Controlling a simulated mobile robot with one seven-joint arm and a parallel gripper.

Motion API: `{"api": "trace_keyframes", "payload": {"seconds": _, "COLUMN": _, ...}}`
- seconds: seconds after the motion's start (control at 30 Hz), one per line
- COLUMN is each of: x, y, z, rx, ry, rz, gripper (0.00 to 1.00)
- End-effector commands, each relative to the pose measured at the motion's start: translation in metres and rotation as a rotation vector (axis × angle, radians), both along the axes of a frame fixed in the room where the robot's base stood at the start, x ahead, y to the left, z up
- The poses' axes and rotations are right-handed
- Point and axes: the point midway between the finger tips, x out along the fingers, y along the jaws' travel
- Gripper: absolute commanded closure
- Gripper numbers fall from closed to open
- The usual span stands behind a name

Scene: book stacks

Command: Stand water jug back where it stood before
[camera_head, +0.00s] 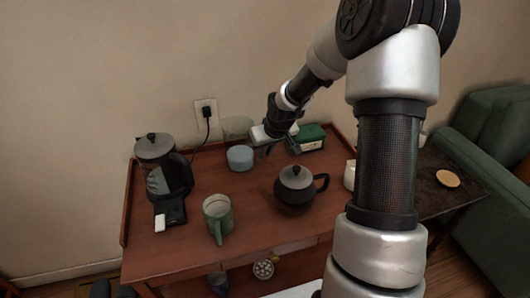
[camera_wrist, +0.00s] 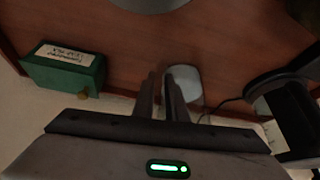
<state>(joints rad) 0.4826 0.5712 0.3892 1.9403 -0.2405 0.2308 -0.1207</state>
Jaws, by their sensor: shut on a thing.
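What I take for the water jug is a see-through vessel in the head view, with a faint greyish rim (camera_head: 237,127) against the wall and a pale blue lower part (camera_head: 240,157). It looks upright at the back of the brown table; whether its base touches the wood I cannot tell. My gripper (camera_head: 262,150) is just right of it. In the wrist view my gripper's two dark fingers (camera_wrist: 162,98) are close together beside the pale round jug part (camera_wrist: 185,80), shut on it, apparently at its side or handle. The exact grip is hidden.
A green box (camera_head: 311,138) stands to the right of my gripper, a black coffee maker (camera_head: 162,170) to the left. A dark teapot (camera_head: 295,186) and a green mug (camera_head: 217,215) stand in front. The table (camera_head: 265,222) has a raised back edge; a power cord runs from a wall socket (camera_head: 206,113).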

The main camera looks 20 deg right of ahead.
Motion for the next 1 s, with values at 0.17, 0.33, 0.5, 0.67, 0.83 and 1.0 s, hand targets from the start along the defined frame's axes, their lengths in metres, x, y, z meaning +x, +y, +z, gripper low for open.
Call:
{"api": "trace_keyframes", "payload": {"seconds": 0.17, "x": 0.002, "y": 0.0, "z": 0.002, "rx": 0.0, "ry": -0.005, "rz": 0.0, "gripper": 1.0}}
{"api": "trace_keyframes", "payload": {"seconds": 0.33, "x": 0.0, "y": 0.0, "z": -0.001, "rx": 0.0, "ry": -0.001, "rz": 0.001, "gripper": 0.76}}
{"api": "trace_keyframes", "payload": {"seconds": 0.5, "x": 0.0, "y": 0.0, "z": -0.001, "rx": 0.0, "ry": -0.001, "rz": 0.001, "gripper": 0.69}}
{"api": "trace_keyframes", "payload": {"seconds": 0.67, "x": 0.0, "y": 0.0, "z": 0.0, "rx": 0.0, "ry": -0.001, "rz": 0.001, "gripper": 0.69}}
{"api": "trace_keyframes", "payload": {"seconds": 0.83, "x": -0.004, "y": -0.001, "z": 0.016, "rx": -0.001, "ry": -0.004, "rz": 0.0, "gripper": 0.69}}
{"api": "trace_keyframes", "payload": {"seconds": 1.0, "x": -0.02, "y": -0.005, "z": 0.048, "rx": -0.002, "ry": -0.004, "rz": -0.002, "gripper": 0.69}}
